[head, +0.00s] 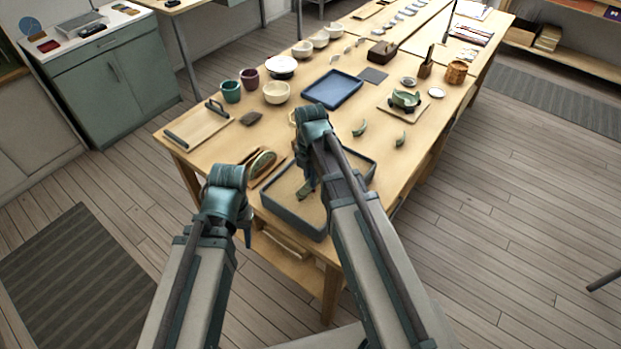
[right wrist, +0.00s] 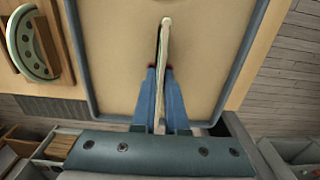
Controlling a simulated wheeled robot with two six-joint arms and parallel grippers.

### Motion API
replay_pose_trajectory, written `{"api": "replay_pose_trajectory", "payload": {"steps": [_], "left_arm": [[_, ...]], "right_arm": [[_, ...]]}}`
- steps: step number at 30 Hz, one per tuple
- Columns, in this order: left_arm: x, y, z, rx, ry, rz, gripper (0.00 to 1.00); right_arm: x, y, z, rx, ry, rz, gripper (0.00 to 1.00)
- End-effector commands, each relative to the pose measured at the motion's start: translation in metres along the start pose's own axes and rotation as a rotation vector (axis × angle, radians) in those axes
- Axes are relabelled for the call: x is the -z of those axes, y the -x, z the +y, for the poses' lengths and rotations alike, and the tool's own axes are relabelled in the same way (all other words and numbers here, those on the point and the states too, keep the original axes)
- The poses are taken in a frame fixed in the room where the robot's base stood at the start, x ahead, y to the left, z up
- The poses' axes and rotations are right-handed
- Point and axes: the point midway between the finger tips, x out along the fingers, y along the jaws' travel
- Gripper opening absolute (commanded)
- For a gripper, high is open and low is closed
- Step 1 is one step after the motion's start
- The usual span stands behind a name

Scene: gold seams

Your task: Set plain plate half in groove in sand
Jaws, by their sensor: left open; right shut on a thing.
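The sand tray (head: 290,219), dark-rimmed and filled with pale sand, sits at the near end of the table; its sand also fills the middle of the right wrist view (right wrist: 110,60). My right gripper (head: 306,190) is low over the sand, partly behind my arm. In the right wrist view it is shut on a thin, pale plate half (right wrist: 165,50), seen edge-on. A dark narrow line runs beside the plate half; I cannot tell whether it is the groove or shadow, nor whether the edge is in the sand. My left gripper (head: 247,236) is open and empty, left of the tray.
A green dotted plate half (right wrist: 32,42) lies in a wooden holder left of the tray.

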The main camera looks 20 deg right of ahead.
Motion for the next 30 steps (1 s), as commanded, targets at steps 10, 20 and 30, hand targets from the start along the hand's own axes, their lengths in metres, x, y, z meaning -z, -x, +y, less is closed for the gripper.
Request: {"api": "replay_pose_trajectory", "payload": {"steps": [10,20,30], "left_arm": [[0.000,-0.007,0.001,0.000,0.000,0.000,0.50],[0.001,-0.014,0.001,0.000,0.000,0.000,0.50],[0.001,-0.014,0.001,0.000,0.000,0.000,0.50]], "right_arm": [[0.000,-0.008,0.000,0.000,0.000,0.000,0.00],[0.000,-0.014,0.000,0.000,0.000,0.000,0.00],[0.000,-0.014,0.000,0.000,0.000,0.000,0.00]]}}
